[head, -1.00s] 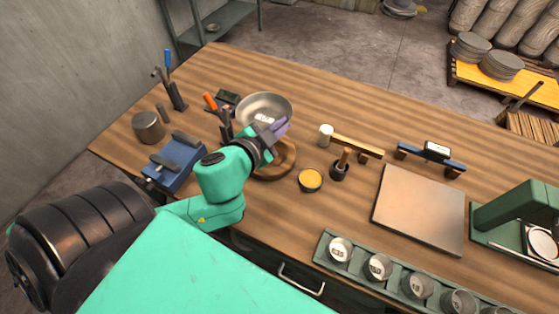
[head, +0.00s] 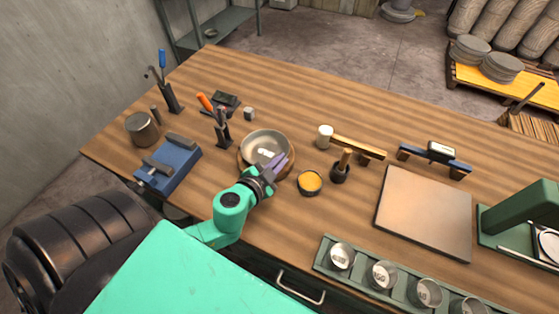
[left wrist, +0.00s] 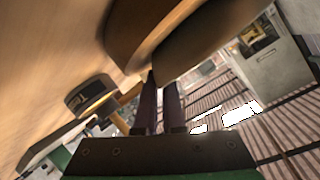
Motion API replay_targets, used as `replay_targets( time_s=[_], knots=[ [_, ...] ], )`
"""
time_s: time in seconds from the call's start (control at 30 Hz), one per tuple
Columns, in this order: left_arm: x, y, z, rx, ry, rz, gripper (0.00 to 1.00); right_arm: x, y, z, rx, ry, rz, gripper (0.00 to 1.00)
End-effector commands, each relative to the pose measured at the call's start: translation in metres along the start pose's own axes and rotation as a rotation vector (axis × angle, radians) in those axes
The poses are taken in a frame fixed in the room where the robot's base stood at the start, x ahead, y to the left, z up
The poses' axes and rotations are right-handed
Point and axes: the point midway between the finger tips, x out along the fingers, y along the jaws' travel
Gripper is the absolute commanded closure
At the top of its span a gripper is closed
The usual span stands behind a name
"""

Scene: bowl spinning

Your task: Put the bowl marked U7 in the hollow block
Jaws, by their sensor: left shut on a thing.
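The metal bowl (head: 262,142) is over the round wooden hollow block (head: 243,163), whose rim shows around its left and lower sides. I cannot tell whether the bowl rests in the hollow or hangs just above it. A white mark shows inside, but I cannot read it. My left gripper (head: 277,165) is shut on the bowl's near right rim. In the left wrist view the gripper fingers (left wrist: 161,95) point up towards large curved brown shapes at the top. My right gripper is not in view.
A tin of yellow stuff (head: 310,182) stands close right of the block, with a dark pot holding a wooden-handled tool (head: 340,170) beyond. A tool stand (head: 222,132) is left. Several marked cups sit in a green rack (head: 330,262). A flat board (head: 425,212) lies right.

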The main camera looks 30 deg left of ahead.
Motion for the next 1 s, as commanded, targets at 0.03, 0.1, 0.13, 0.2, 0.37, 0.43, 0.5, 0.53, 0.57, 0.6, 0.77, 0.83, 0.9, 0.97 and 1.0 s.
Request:
replay_targets(
  time_s=[0.03,0.1,0.13,0.2,0.37,0.43,0.5,0.53,0.57,0.6,0.77,0.83,0.9,0.97,1.0],
  knots=[
    [0.001,0.002,0.002,0.0,0.001,-0.001,1.0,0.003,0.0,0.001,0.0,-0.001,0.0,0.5],
    [0.002,0.003,0.004,0.0,0.0,-0.001,1.0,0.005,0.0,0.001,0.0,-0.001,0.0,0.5],
    [0.002,0.003,0.004,0.0,0.0,-0.001,1.0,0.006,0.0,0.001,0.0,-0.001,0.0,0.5],
    [0.003,0.004,0.006,0.0,0.0,-0.001,1.0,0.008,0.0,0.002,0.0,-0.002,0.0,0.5],
    [0.002,0.004,0.006,0.0,-0.002,0.001,0.71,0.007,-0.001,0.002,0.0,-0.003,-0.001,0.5],
    [0.002,0.005,0.006,-0.001,-0.003,0.003,0.63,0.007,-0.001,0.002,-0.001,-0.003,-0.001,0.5],
    [0.002,0.006,0.007,-0.001,-0.003,0.005,0.63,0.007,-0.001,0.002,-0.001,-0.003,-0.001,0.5],
    [0.002,0.006,0.007,-0.001,-0.004,0.006,0.63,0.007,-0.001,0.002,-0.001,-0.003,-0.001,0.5],
    [0.002,0.006,0.007,-0.001,-0.004,0.007,0.63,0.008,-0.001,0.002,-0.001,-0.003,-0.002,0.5],
    [0.002,0.007,0.008,-0.001,-0.005,0.008,0.63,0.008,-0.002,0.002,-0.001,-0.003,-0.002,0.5],
    [0.0,0.006,0.006,-0.001,-0.007,0.011,0.63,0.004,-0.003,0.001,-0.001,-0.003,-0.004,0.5],
    [-0.001,0.004,0.002,-0.001,-0.007,0.012,0.63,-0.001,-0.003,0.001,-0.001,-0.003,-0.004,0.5],
    [-0.003,0.001,-0.002,-0.001,-0.006,0.013,0.63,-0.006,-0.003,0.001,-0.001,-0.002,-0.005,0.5],
    [-0.003,-0.001,-0.004,-0.001,-0.006,0.012,0.63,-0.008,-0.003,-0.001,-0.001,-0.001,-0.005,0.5],
    [-0.002,-0.002,-0.004,-0.002,-0.005,0.01,0.63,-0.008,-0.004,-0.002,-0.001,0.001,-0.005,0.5]
  ],
)
